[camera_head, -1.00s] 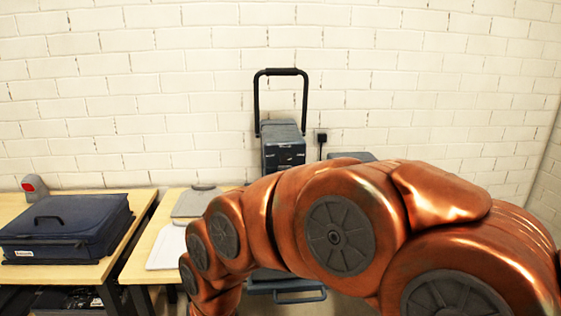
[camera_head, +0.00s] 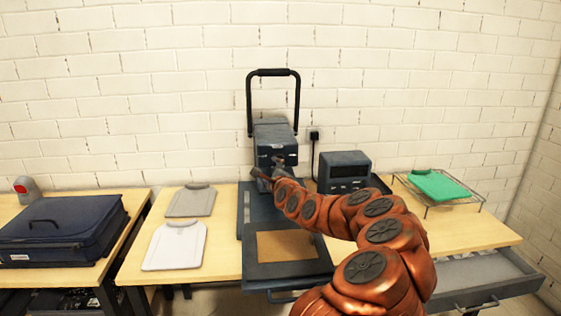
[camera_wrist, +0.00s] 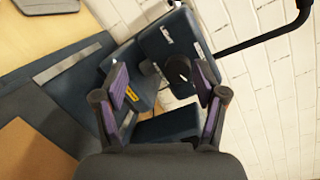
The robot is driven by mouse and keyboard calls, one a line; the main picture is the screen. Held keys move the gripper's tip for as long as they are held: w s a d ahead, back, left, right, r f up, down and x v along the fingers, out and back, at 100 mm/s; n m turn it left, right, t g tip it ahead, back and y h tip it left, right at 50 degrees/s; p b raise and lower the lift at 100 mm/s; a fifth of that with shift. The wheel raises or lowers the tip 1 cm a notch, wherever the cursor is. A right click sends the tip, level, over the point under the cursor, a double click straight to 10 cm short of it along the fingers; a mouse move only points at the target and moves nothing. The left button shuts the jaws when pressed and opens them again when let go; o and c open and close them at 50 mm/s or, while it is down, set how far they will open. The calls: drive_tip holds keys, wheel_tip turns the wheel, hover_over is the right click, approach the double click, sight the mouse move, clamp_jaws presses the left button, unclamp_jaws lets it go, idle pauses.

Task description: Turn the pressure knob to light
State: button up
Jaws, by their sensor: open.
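The dark blue heat press (camera_head: 273,137) stands on the wooden table against the wall, its handle raised. My gripper (camera_head: 266,172) is at the front of the press head in the head view. In the wrist view, my gripper (camera_wrist: 161,72) is open, with purple pads on both fingers. A dark round knob (camera_wrist: 178,68) on the press shows between the fingers, nearer the right one. I cannot tell whether the fingers touch it. Its setting and markings cannot be read. The gripper hides part of the press front in the head view.
Two folded-shirt shapes, grey (camera_head: 191,201) and white (camera_head: 175,245), lie left of the press. A control box (camera_head: 344,171) stands to its right, and a green shirt (camera_head: 437,186) lies on a wire rack. A dark suitcase (camera_head: 62,230) sits on the left table.

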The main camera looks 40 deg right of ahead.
drive_tip(key=w+d+m+h+p, duration=0.2)
drive_tip(key=w+d, duration=0.2)
drive_tip(key=d, duration=0.4)
drive_tip(key=shift+w+d+f+g+p, duration=0.2)
drive_tip(key=shift+d+f+g+p, duration=0.15)
drive_tip(key=shift+f+p, duration=0.1)
idle(0.4)
drive_tip(key=c, duration=1.1)
